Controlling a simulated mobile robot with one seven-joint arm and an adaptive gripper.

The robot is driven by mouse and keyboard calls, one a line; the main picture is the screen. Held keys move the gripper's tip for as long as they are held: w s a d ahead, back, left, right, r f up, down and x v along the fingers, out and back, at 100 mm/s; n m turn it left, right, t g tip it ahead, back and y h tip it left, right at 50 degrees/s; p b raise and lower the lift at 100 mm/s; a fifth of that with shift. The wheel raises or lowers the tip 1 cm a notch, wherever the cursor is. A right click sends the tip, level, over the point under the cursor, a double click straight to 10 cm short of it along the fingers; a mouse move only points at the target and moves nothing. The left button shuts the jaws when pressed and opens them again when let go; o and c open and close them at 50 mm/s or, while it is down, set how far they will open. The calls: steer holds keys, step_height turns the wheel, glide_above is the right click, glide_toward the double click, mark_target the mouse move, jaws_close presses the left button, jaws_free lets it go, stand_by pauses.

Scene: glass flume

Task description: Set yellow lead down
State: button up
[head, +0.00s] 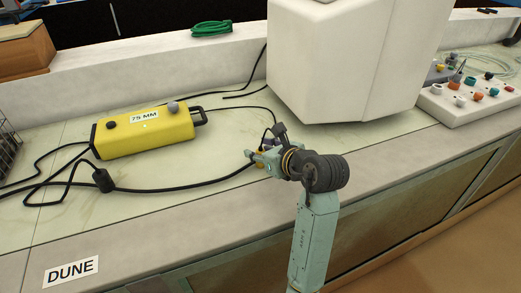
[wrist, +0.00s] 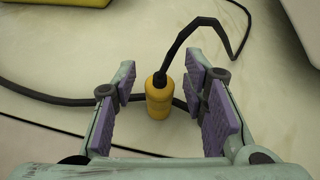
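The purple pads stand apart, with a clear gap on each side of the plug. In the head view, my gripper (head: 262,155) is low over the pale bench (head: 220,170). Only a bit of the yellow plug (head: 262,164) shows there, mostly hidden by the fingers. The plug appears to be at the bench surface, though I cannot see its contact clearly.
A yellow box (head: 150,136) marked "75 MM" stands to the left. A black cable (head: 160,189) with a dark lump runs across the bench near my gripper. A large white housing (head: 345,65) stands close behind. A socket panel (head: 470,100) is at the right.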

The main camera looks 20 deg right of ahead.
steer(key=b+v, duration=0.1)
steer(key=v, duration=1.1)
steer(key=shift+b, duration=0.3)
stand_by(1.7)
